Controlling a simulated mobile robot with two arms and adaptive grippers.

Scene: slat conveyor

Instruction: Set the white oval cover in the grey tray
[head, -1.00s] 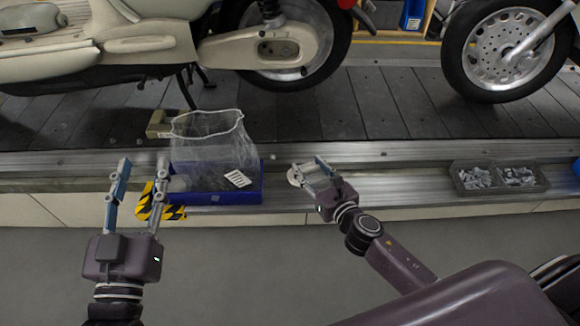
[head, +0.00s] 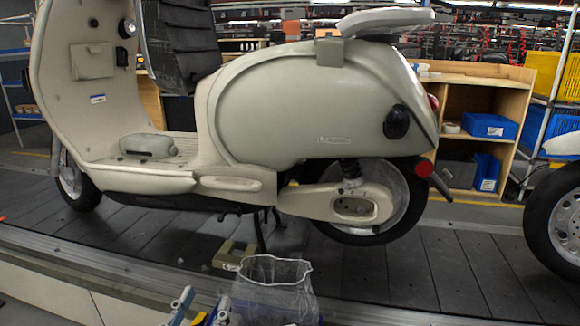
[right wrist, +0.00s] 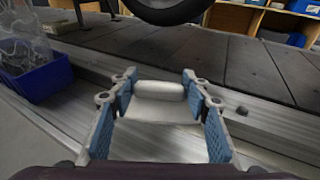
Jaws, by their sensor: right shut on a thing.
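My right gripper (right wrist: 159,84) is closed on a pale, smooth piece with a rounded raised edge, which looks like the white oval cover (right wrist: 158,108). It sits between the blue finger pads, above the metal rail of the conveyor. The right gripper is outside the head view. My left gripper (head: 201,308) shows only its fingertips at the bottom of the head view. They are apart with nothing between them, left of a clear plastic bag (head: 272,287). The grey tray is in neither current view.
A cream scooter (head: 270,110) stands on the slat conveyor (head: 440,265), with another wheel (head: 562,222) at the right. A blue bin (right wrist: 38,84) holding the bag is left of my right gripper. A small beige block (head: 232,255) lies by the scooter's stand.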

